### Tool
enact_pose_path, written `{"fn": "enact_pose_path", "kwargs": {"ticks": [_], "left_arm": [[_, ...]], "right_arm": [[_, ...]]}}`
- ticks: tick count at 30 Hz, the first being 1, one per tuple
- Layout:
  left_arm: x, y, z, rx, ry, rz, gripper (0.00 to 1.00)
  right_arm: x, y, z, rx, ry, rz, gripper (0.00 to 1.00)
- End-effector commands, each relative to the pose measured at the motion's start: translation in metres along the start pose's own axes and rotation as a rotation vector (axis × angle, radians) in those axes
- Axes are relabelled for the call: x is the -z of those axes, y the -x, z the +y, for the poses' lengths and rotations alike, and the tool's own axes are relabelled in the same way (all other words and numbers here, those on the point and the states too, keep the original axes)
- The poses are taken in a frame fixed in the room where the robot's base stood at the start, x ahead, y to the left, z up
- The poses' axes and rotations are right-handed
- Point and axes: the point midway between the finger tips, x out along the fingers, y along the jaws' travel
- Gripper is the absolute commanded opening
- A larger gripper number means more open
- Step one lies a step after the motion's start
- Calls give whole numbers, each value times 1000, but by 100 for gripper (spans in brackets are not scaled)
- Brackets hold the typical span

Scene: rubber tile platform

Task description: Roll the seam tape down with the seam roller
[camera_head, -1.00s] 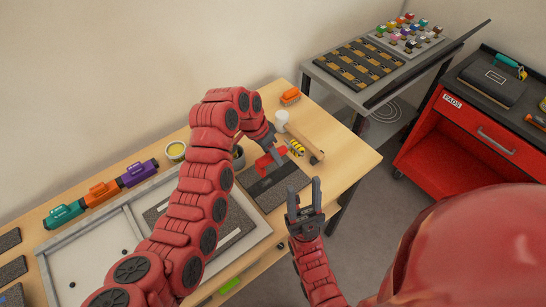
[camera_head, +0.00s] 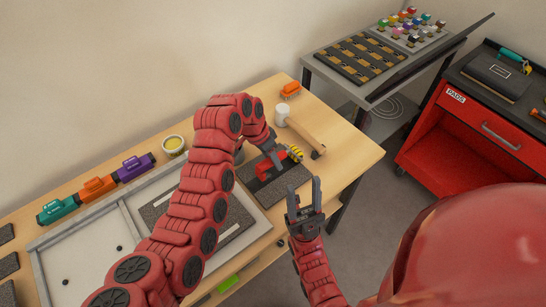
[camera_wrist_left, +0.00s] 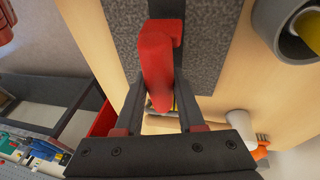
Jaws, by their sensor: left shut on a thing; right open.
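My left gripper (camera_head: 273,158) is shut on the red handle of the seam roller (camera_head: 266,168), over a dark speckled tile (camera_head: 284,187) on the bench. In the left wrist view the red handle (camera_wrist_left: 157,65) stands between the two fingers, with the grey speckled tile (camera_wrist_left: 205,40) behind it. The roller's wheel end is hard to make out. A pale strip (camera_head: 232,234), possibly the seam tape, lies on dark tile in the framed tray, partly hidden by my left arm. My right gripper (camera_head: 304,196) is open and empty in front of the bench's front edge.
A mallet (camera_head: 300,130) and a yellow-black item (camera_head: 295,153) lie beyond the roller. A dark cup shows in the wrist view (camera_wrist_left: 290,28).

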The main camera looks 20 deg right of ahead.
Motion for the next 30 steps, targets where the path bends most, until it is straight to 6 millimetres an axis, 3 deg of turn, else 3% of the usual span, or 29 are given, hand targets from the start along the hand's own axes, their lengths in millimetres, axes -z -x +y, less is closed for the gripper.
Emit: {"fn": "enact_pose_path", "kwargs": {"ticks": [30], "left_arm": [[-2, -9, -2, 1, -1, 0, 0]], "right_arm": [[-1, 7, 0, 0, 0, 0, 50]]}}
